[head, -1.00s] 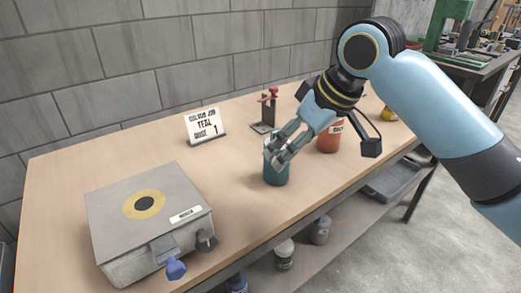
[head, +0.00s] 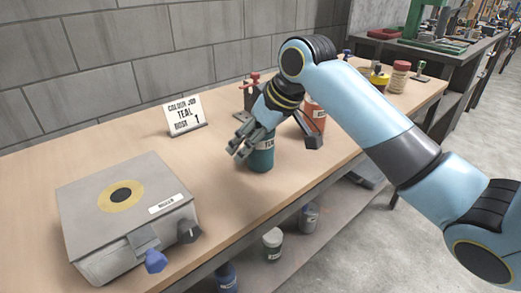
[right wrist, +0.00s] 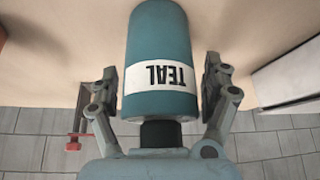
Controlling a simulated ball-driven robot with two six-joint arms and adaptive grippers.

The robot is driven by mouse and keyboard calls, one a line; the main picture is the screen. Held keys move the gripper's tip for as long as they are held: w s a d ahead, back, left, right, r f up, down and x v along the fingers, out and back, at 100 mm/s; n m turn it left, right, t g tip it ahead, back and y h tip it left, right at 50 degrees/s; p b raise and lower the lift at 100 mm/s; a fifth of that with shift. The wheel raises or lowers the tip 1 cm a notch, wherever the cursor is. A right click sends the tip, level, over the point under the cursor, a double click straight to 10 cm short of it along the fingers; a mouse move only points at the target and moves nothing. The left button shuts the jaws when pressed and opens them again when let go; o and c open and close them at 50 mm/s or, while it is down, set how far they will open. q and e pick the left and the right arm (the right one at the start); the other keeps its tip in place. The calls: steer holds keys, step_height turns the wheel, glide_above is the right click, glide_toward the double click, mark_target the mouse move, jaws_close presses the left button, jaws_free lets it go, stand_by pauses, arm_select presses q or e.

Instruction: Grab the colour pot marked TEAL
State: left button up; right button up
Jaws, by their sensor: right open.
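The teal colour pot (head: 262,158) stands upright on the bench in the head view, partly hidden by my right gripper (head: 241,143). In the right wrist view the pot (right wrist: 160,50) fills the middle, its white TEAL label upside down. My right gripper (right wrist: 160,95) is open, with one finger on each side of the pot. The job card (head: 184,115) reading TEAL and 1 stands behind to the left. My left gripper is not in view.
A grey box (head: 85,215) with a yellow ring and blue knob sits at the left front. An orange pot (head: 314,118) stands behind my right wrist, and a red-topped stand (head: 254,80) is behind the gripper. Bare bench lies between box and pot.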

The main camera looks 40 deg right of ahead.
steer(key=shift+c, duration=0.4)
steer(key=c, duration=1.3)
steer(key=shift+c, duration=0.2)
steer(key=shift+r, duration=0.65)
steer(key=r, duration=0.1)
steer(key=r+p, duration=0.1)
steer(key=r, duration=0.1)
steer(key=shift+s+d+r, duration=0.2)
steer(key=shift+s+d, duration=0.05)
steer(key=s+d+r+p, duration=0.3)
steer(key=s+d+r, duration=0.2)
steer(key=s, duration=0.4)
steer(key=shift+s+d+r, duration=0.15)
steer(key=shift+d+r, duration=0.2)
steer(key=shift+r, duration=0.35)
